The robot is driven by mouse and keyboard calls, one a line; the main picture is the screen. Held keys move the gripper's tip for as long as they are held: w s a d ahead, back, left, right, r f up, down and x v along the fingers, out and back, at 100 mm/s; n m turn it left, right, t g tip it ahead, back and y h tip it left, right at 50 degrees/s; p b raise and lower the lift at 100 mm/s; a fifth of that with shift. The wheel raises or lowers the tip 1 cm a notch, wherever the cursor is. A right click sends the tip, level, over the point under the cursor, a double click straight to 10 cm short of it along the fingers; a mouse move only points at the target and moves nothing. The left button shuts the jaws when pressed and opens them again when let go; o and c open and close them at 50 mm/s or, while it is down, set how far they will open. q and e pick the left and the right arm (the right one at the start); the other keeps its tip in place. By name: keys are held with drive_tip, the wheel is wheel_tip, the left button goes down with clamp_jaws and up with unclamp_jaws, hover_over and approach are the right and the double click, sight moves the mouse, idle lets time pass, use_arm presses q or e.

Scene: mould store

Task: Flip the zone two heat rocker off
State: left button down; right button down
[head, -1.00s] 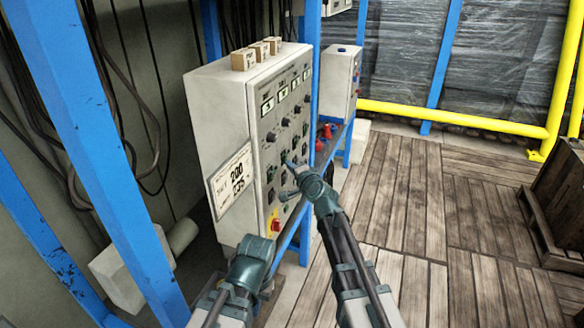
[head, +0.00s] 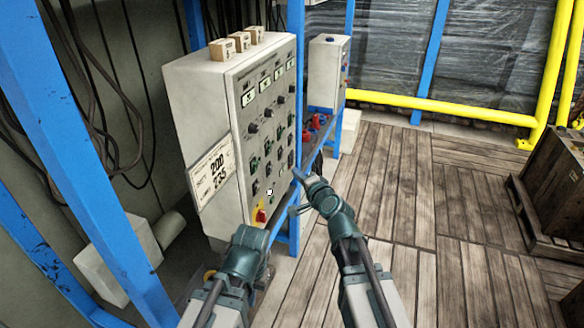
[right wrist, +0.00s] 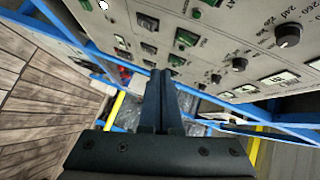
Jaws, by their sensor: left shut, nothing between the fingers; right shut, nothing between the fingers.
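The grey control cabinet (head: 205,110) stands left of centre, its front panel facing right. A row of displays tops the panel, with knobs (head: 267,115) and rows of dark and green-lit rockers (head: 267,148) below. I cannot read which rocker is zone two heat. The right wrist view shows rockers (right wrist: 186,38) and a knob (right wrist: 288,35) close up, tilted. My right gripper (head: 297,172) is shut and empty, by the lower right edge of the panel; its closed fingers (right wrist: 161,98) also show in the wrist view. My left gripper (head: 250,238) is low before the cabinet, fingertips hidden.
A tag (head: 212,172) hangs on the cabinet's side. A red and yellow switch (head: 261,215) is low on the panel. Blue posts (head: 80,150) stand left, and a smaller box (head: 328,72) behind. Yellow rails (head: 450,108) bound the back.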

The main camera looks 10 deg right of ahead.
drive_tip(key=shift+v, duration=0.85)
drive_tip(key=shift+f, duration=0.25)
drive_tip(key=s+a+f+n+g+y+p, duration=0.1)
drive_tip(key=s+a+f+n+g+p, duration=0.1)
drive_tip(key=s+a+f+n+g, duration=0.7)
drive_tip(key=s+d+f+n+g+h+p, duration=0.1)
drive_tip(key=s+d+f+n+g+h, duration=0.1)
drive_tip(key=s, duration=0.6)
drive_tip(key=s+d+f+n+g+h, duration=0.2)
drive_tip(key=s+d+n+g+h, duration=0.1)
drive_tip(key=s, duration=0.6)
drive_tip(key=shift+n+g+h+p, duration=0.45)
drive_tip(key=shift+n+h, duration=0.35)
drive_tip(key=shift+h, duration=0.3)
drive_tip(key=shift+s+d+f, duration=0.1)
drive_tip(key=shift+f, duration=0.05)
